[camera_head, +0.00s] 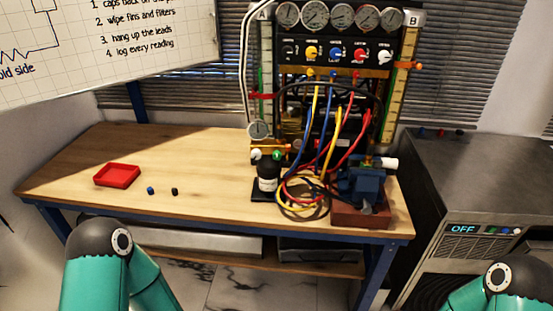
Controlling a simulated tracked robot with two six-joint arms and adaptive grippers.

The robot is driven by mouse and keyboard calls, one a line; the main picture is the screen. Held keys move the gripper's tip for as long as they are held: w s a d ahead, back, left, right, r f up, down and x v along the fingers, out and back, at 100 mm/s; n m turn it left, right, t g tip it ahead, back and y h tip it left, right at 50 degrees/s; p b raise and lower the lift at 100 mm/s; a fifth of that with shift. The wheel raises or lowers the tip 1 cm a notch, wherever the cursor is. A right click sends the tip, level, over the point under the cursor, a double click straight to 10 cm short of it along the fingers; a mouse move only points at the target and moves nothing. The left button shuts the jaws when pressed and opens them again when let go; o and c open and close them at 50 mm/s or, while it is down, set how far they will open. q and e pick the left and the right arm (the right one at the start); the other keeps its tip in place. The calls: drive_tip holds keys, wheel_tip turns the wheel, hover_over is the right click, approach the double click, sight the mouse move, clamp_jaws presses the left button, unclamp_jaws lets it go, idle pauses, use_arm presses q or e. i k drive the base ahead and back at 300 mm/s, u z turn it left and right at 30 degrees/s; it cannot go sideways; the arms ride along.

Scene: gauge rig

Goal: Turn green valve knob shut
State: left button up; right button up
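The gauge rig (336,50) stands at the back right of the wooden workbench. My teal arm links show at the bottom left and bottom right corners. Neither gripper is in view, and nothing of mine touches the rig.
Yellow, blue and red hoses (325,160) hang in front of the rig. A red tray (117,175) and two small caps lie left. A grey machine (470,180) reads OFF. The bench's middle is clear.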

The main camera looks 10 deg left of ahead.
sight(276, 154)
drive_tip(key=u, duration=1.2)
drive_tip(key=k, duration=1)
drive_tip(key=z, duration=1.1)
drive_tip(key=i, duration=1)
drive_tip(key=z, duration=0.05)
